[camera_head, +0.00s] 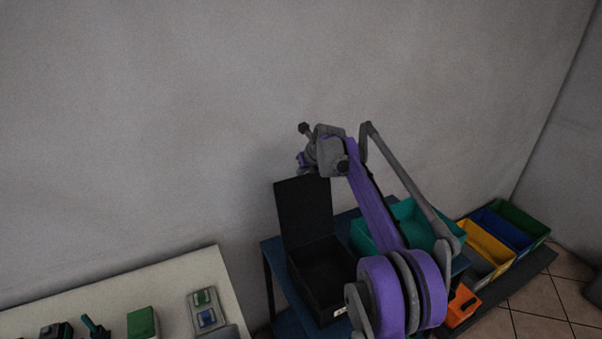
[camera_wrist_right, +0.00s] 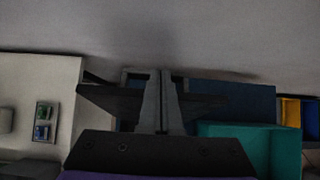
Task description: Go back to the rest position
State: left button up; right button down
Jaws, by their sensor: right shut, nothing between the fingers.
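My right gripper (camera_head: 308,150) is raised in front of the grey wall, above the open black box (camera_head: 327,284), at the end of my purple and grey right arm. Its fingers are hard to make out in the head view. In the right wrist view the two grey fingers (camera_wrist_right: 161,98) are shut together with nothing between them. Dark parts of the black box (camera_wrist_right: 100,98) show behind them. My left gripper is in neither view.
The black box, lid up, stands on a blue table (camera_head: 267,262) beside a teal bin (camera_head: 408,212). A pale table (camera_head: 150,292) with small parts is at lower left. Yellow (camera_head: 486,243), blue and green bins stand at right, with an orange one (camera_head: 461,306) nearer. The upper wall area is clear.

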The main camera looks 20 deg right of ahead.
jog(key=v, duration=0.9)
jog(key=s+a+f+n, duration=0.2)
jog(key=s+a+n, duration=0.5)
jog(key=s+n, duration=0.35)
jog(key=s+a+f+n, duration=0.2)
jog(key=s+f+n, duration=0.4)
jog(key=s+n, duration=0.2)
jog(key=s+a+f+n+g, duration=0.1)
jog(key=s+f+n, duration=0.5)
jog(key=s, duration=0.6)
jog(key=s+a+f+n, duration=0.4)
jog(key=s+f+n, duration=0.2)
jog(key=s+n, duration=0.3)
jog(key=shift+s+f+n+g+h, duration=0.2)
jog(key=shift+s+n+g+h, duration=0.15)
jog(key=shift+n, duration=0.4)
jog(key=shift+s, duration=0.1)
